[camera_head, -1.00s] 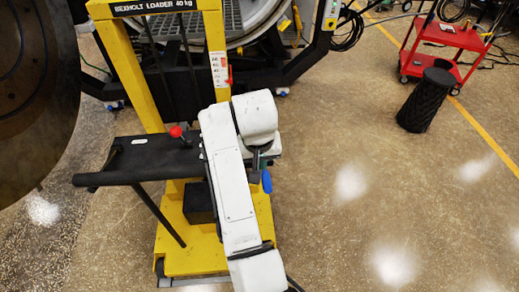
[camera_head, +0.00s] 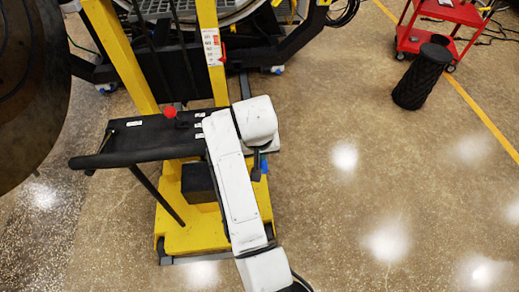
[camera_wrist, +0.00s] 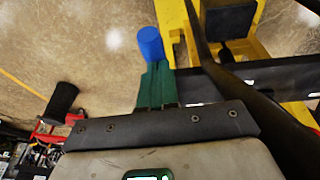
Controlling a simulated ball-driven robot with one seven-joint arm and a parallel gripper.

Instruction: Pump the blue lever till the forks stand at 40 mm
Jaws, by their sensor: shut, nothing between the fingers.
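The blue lever (camera_head: 264,167) shows as a small blue grip beside my gripper (camera_head: 257,168) in the head view, right of the yellow loader (camera_head: 180,225). In the wrist view the blue grip (camera_wrist: 150,43) is just beyond the tips of my shut green fingers (camera_wrist: 154,68). Nothing is between the fingers. Whether the tips touch the grip I cannot tell. My arm hides the lever's lower part in the head view. The height scale (camera_head: 211,45) on the right mast has a red pointer (camera_head: 223,54) beside it; its numbers are too small to read.
A black shelf with a handle (camera_head: 95,161) and a red-knobbed lever (camera_head: 170,113) lies left of my arm. The dark furnace door (camera_head: 30,90) is far left. A black ribbed bin (camera_head: 422,77) and red cart (camera_head: 440,35) stand back right.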

